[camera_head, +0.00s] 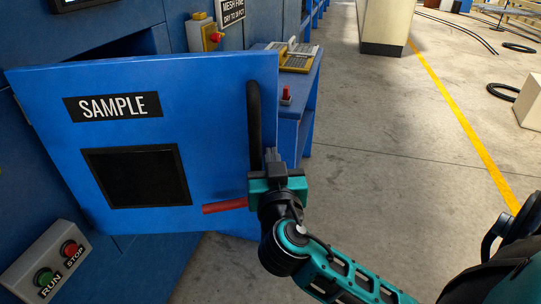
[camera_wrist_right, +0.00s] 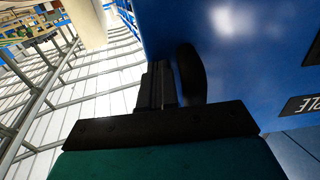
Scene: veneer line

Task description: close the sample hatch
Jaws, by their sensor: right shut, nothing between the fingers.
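The sample hatch door (camera_head: 215,110) is a blue panel with a white-on-black SAMPLE label and a dark square window. It stands swung open from the blue machine, with an opening partly visible behind its top edge. Its black upright handle (camera_head: 254,120) is near the right edge. My right gripper (camera_head: 271,157) is at the handle's lower end, just to its right, shut and empty. In the right wrist view the closed fingers (camera_wrist_right: 157,85) are beside the handle (camera_wrist_right: 190,72), not around it. I cannot tell whether they touch. My left gripper is out of view.
A red bar (camera_head: 225,205) juts out by the door's lower right. A RUN/STOP button box (camera_head: 45,262) is at lower left. A blue bench (camera_head: 300,108) with a yellow-grey device (camera_head: 296,58) stands behind the door.

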